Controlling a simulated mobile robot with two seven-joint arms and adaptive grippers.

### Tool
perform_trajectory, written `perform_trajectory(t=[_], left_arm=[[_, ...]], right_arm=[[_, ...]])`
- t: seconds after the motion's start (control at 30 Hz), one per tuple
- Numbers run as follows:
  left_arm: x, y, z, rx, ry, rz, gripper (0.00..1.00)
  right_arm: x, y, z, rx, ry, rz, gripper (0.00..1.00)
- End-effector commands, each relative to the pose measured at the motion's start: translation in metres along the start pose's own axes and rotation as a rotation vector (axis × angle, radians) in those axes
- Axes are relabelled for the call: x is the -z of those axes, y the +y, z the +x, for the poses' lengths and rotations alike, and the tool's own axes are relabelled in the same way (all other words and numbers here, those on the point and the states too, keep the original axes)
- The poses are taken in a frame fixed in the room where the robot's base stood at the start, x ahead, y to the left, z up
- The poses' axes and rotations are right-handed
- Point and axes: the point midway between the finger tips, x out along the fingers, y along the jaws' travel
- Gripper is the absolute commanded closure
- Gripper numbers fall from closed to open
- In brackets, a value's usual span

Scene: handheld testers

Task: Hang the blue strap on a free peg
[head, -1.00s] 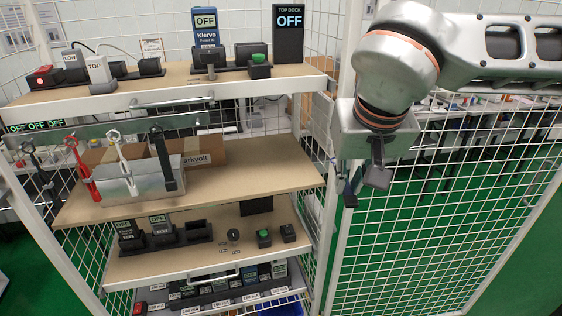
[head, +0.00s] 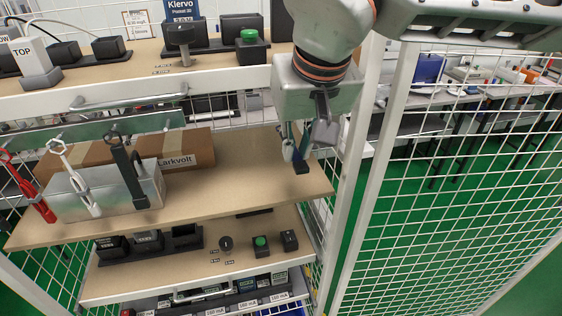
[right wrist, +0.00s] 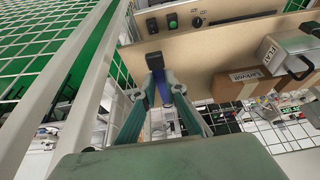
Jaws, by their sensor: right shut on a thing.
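My right gripper (head: 297,150) points down over the right end of the middle shelf and is shut on the blue strap. In the right wrist view the blue strap (right wrist: 161,80) sits between the fingertips (right wrist: 161,92), with a dark end beyond them. In the head view the strap's dark end (head: 301,167) shows below the fingers; the rest is mostly hidden. A red strap (head: 27,190), a white strap (head: 75,180) and a black strap (head: 128,172) hang from a green rail (head: 160,122) at the left. I cannot make out a bare peg. My left gripper is not in view.
A cardboard box (head: 190,150) and a metal box (head: 75,200) stand on the middle shelf (head: 245,180), whose right part is clear. The upper shelf (head: 130,80) holds testers above. A white cage post (head: 345,200) stands right of the shelves.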

Motion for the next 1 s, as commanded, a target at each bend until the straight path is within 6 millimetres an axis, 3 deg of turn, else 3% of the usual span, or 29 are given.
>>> perform_trajectory(t=[0.13, 0.33, 0.63, 0.83, 1.0], left_arm=[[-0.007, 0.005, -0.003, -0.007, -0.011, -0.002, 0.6], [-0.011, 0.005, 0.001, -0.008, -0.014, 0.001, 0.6], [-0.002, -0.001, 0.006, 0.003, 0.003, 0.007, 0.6], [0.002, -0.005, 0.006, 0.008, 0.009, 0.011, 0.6], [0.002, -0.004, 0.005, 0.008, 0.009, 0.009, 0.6]], right_arm=[[-0.002, 0.0, 0.004, 0.0, -0.001, 0.0, 1.0], [-0.015, 0.001, 0.034, 0.001, -0.005, 0.0, 1.0], [-0.024, 0.001, 0.057, 0.0, -0.004, 0.001, 1.0], [-0.035, 0.001, 0.083, -0.001, -0.003, 0.0, 1.0], [-0.037, 0.001, 0.089, 0.0, 0.001, 0.001, 1.0]])
